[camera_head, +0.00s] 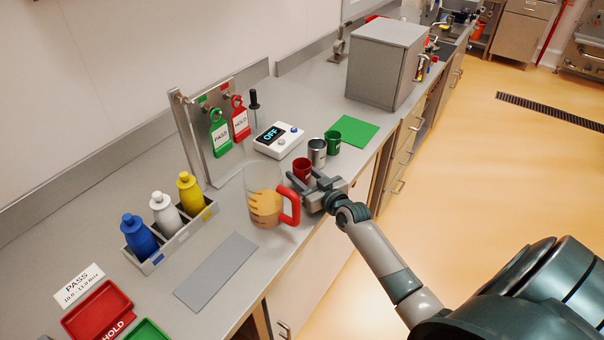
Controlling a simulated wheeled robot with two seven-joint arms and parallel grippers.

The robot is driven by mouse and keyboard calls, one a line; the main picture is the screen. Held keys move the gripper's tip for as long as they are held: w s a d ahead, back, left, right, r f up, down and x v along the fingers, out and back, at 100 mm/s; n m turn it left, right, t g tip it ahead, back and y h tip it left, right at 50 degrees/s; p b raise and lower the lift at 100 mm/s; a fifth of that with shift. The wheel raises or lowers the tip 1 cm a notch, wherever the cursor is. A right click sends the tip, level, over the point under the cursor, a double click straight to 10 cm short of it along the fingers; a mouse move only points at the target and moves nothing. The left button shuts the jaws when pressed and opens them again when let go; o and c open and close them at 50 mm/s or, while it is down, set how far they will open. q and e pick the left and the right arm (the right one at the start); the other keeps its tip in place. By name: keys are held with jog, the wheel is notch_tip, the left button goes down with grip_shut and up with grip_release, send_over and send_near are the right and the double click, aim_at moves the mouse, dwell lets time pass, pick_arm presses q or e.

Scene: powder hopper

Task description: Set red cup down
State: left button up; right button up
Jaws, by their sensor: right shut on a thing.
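The red cup (302,167) is small and upright near the counter's front edge. My right gripper (307,188) is at the cup, shut on it, and its fingers hide the cup's lower part. Whether the cup's base touches the counter cannot be told. A grey metal cup (317,151) and a green cup (333,140) stand just behind it. My left gripper is not in view.
A clear jug (262,193) with a red handle and tan contents stands close left of my gripper. A scale reading OFF (279,140) is behind. A bottle rack (176,239), grey mat (216,270) and green mat (354,133) lie on the counter.

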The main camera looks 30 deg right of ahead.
jog(key=shift+f, duration=0.3)
jog(key=o, duration=1.1)
jog(key=shift+c, duration=0.2)
jog(key=shift+r, duration=0.2)
jog(key=shift+s+f, duration=0.1)
jog(key=shift+s, duration=0.2)
jog(key=s, duration=0.3)
jog(key=s+r+b, duration=0.1)
jog(key=s, duration=0.2)
jog(key=s+b, duration=0.1)
jog(key=s, duration=0.3)
jog(key=shift+r, duration=0.25)
jog(key=shift+s+r+b, duration=0.2)
jog(key=shift+s+b, duration=0.1)
jog(key=shift+s, duration=0.35)
